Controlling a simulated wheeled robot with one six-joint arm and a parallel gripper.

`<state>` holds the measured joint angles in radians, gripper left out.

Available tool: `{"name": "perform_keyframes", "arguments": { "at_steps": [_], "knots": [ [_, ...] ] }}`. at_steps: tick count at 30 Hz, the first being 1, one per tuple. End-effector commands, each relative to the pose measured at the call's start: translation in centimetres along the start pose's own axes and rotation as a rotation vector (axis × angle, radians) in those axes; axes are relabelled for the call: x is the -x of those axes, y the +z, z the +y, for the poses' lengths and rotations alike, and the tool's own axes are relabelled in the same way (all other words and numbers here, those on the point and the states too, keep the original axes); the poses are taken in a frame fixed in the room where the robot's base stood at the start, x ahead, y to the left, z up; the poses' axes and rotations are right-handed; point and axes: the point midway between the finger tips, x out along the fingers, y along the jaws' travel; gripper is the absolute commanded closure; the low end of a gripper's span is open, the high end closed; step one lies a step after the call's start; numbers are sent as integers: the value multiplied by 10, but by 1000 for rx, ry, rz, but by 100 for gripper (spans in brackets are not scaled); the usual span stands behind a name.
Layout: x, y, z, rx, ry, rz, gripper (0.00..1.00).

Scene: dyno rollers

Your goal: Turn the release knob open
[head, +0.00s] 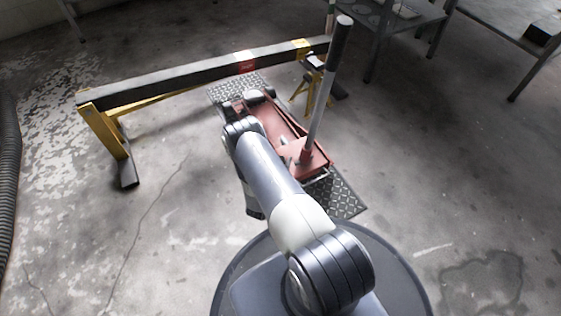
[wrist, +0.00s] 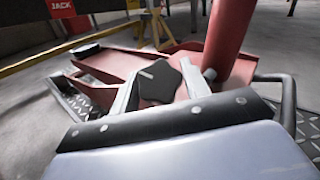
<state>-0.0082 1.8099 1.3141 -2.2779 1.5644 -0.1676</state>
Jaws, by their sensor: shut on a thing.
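The release knob (wrist: 158,84) is a dark, star-shaped knob with a short white mark near its upper left edge. It sits on the red floor jack (wrist: 112,64), at the foot of the thick red handle socket (wrist: 232,38). My gripper (wrist: 160,82) has a pale finger on each side of the knob and is shut on it. In the head view the red jack (head: 281,124) lies beyond my arm, with its long handle (head: 326,90) rising up to the right. The knob and my fingertips are hidden there by my arm.
A dark beam (head: 190,74) on yellow legs stands behind the jack. A yellow jack stand (head: 315,92) is near its right end. The jack rests on a diamond plate (head: 340,196). Metal tables (head: 395,18) stand at the back right. Open floor lies left and right.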

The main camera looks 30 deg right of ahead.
Motion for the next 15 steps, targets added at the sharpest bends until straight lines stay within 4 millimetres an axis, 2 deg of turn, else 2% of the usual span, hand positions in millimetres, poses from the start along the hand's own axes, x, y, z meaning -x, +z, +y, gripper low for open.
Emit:
{"name": "perform_keyframes", "arguments": {
  "at_steps": [10, 11, 15],
  "knots": [
    [0, 0, 0, 11, 13, -1, 79],
    [0, 0, 0, 11, 13, -1, 55],
    [0, 0, 0, 11, 13, -1, 44]
  ]
}}
